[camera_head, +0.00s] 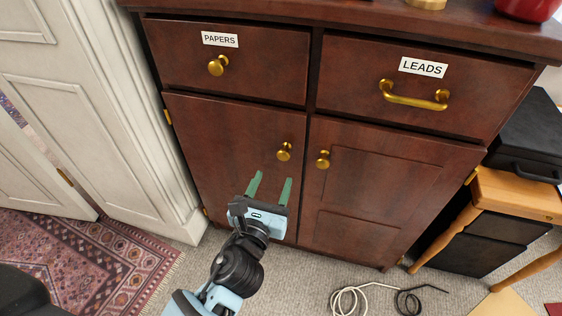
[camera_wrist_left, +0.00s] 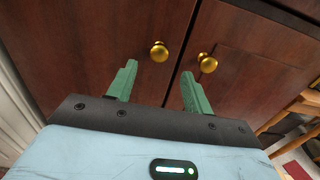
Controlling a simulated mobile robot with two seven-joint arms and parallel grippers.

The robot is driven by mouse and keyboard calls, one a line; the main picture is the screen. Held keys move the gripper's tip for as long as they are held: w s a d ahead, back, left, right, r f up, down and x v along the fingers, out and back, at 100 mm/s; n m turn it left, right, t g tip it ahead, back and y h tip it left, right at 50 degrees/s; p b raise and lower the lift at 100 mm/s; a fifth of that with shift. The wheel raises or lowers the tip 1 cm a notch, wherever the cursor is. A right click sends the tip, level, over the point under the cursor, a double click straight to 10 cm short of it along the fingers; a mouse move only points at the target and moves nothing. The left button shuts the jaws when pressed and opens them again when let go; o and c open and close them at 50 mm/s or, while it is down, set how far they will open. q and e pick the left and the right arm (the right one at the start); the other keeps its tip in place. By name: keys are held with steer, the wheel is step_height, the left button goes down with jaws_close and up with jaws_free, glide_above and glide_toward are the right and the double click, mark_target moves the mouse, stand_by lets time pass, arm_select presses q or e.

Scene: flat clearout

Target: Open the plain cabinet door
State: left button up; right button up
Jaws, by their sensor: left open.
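The plain cabinet door (camera_head: 225,135) is the flat left door of a dark wood cabinet. It is shut, and its round brass knob (camera_head: 284,151) sits near its upper right edge. My left gripper (camera_head: 271,178) is in front of this door, a little below the knob, with its green fingers apart and nothing between them. In the left wrist view the plain door's knob (camera_wrist_left: 159,51) lies beyond the fingertips, between them and apart from them. The panelled right door (camera_head: 365,190) is also shut and has its own brass knob (camera_head: 323,159). My right gripper is not in view.
Above are the shut PAPERS drawer (camera_head: 270,65) and LEADS drawer (camera_head: 440,110). White panelling (camera_head: 100,110) stands close on the left. Cables (camera_head: 365,298) lie on the carpet in front. A wooden stool (camera_head: 515,195) and a black case (camera_head: 530,135) stand at the right.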

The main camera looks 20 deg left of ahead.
mark_target(282, 157)
arm_select(q)
steer(key=w+b, duration=0.1)
steer(key=w, duration=0.6)
steer(key=shift+w, duration=0.2)
steer(key=c, duration=0.4)
jaws_close()
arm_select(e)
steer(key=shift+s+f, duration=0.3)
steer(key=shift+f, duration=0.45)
